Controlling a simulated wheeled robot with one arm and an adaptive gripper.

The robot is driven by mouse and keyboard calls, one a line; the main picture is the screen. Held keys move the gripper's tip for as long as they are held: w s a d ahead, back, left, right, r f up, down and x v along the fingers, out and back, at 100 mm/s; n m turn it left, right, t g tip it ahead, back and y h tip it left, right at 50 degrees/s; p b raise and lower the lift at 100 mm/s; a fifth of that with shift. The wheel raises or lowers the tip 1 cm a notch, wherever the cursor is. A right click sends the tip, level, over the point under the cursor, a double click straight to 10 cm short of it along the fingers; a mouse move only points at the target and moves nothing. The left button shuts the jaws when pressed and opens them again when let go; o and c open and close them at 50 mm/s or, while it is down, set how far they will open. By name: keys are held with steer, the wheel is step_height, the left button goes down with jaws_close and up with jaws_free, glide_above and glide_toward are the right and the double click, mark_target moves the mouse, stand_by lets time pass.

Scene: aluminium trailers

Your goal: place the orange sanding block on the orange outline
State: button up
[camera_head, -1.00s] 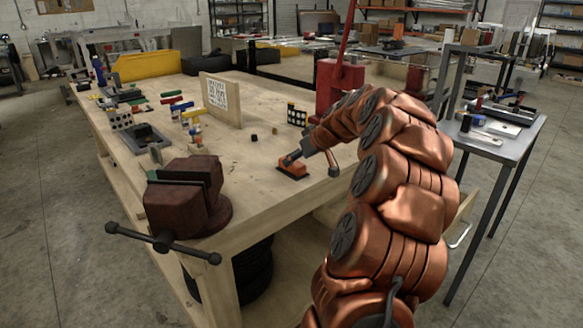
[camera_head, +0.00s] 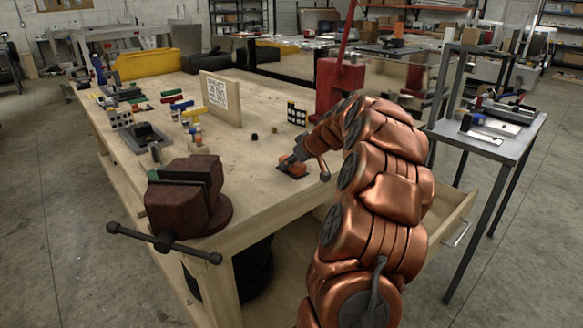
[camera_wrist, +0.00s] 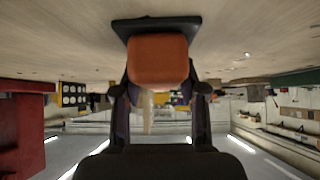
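The orange sanding block (camera_wrist: 158,60) has a dark base plate (camera_wrist: 122,28) and sits between my gripper's fingers in the wrist view, which is upside down. My gripper (camera_wrist: 160,84) has a fingertip against each side of the block. In the head view my gripper (camera_head: 289,163) is low over the bench's right part, and the block (camera_head: 293,171) shows only as a small orange and dark patch beneath it. I cannot tell whether its base touches the wood. I cannot make out a separate orange outline.
The wooden bench (camera_head: 262,192) has clear room left of my gripper. A small dark cube (camera_head: 254,137), a dotted board (camera_head: 297,114) and a red press (camera_head: 338,85) stand behind. A vise (camera_head: 185,195) is at the front left. An open drawer (camera_head: 455,215) juts out right.

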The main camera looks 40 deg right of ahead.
mark_target(286, 157)
jaws_close()
steer(key=shift+r, duration=0.9)
steer(key=shift+s+a+r, duration=0.1)
steer(key=shift+r, duration=0.8)
steer(key=s+a+r+b, duration=0.1)
steer(key=s+a+b, duration=0.1)
steer(key=s+a, duration=0.7)
steer(key=s, duration=0.4)
steer(key=shift+r, duration=0.2)
